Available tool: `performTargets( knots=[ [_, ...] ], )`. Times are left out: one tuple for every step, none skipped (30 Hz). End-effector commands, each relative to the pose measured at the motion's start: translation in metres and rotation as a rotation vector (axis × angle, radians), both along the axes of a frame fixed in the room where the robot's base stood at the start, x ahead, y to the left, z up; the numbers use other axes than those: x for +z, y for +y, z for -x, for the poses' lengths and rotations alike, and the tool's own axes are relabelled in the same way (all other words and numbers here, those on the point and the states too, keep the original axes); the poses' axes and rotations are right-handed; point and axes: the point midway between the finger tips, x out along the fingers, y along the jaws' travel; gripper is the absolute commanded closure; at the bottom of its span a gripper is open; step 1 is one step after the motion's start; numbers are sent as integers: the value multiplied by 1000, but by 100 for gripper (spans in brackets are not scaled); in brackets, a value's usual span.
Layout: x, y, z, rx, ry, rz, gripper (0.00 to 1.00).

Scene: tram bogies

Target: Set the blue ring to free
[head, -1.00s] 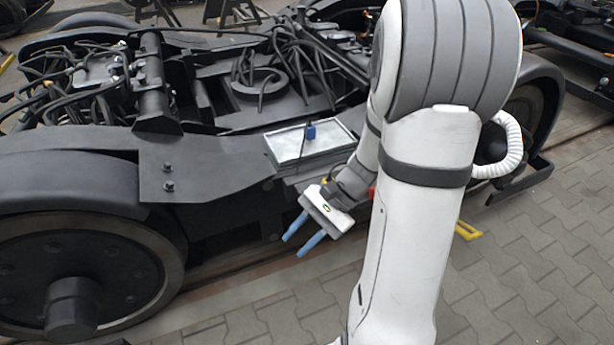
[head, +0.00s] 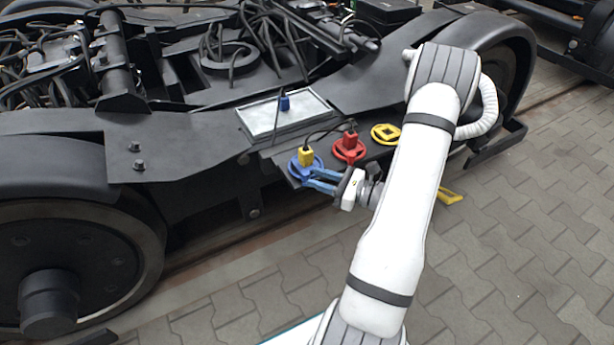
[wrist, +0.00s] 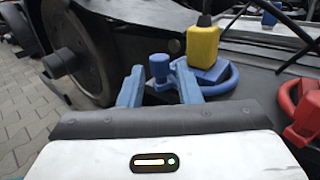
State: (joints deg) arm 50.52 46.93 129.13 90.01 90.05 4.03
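The blue ring (head: 293,171) lies on a dark ledge on the side of the bogie, with a yellow plug (head: 305,156) standing in it. A blue upright knob (wrist: 160,70) beside the ring stands between my two fingertips. My gripper (head: 312,179) is open, its blue fingers on either side of the knob with a visible gap. I cannot tell whether either finger touches it. No marking for free is readable.
A grey tray (head: 258,118) with a blue plug (head: 284,103) is behind. Black cables arch near the plugs. Wheels flank the ledge.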

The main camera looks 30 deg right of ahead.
Motion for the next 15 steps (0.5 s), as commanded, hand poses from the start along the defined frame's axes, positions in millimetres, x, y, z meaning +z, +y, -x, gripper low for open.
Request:
performTargets(
  knots=[
    [-3,7,-7,5,-1,2,69],
    [-2,10,-10,5,-1,2,69],
    [-2,14,-15,5,-2,2,69],
    [-2,16,-18,4,-1,3,69],
    [-2,18,-21,4,-1,3,69],
    [-2,21,-24,4,-1,3,69],
    [-2,22,-26,3,-1,2,69],
    [-1,24,-28,3,-1,2,69],
    [-1,25,-30,3,0,1,69],
    [-1,26,-31,2,0,1,69],
    [-1,27,-32,2,0,1,69],
    [0,27,-32,1,0,1,69],
    [0,27,-33,1,0,1,69],
    [0,27,-33,1,0,1,69],
    [0,27,-33,0,0,1,69]
  ],
)
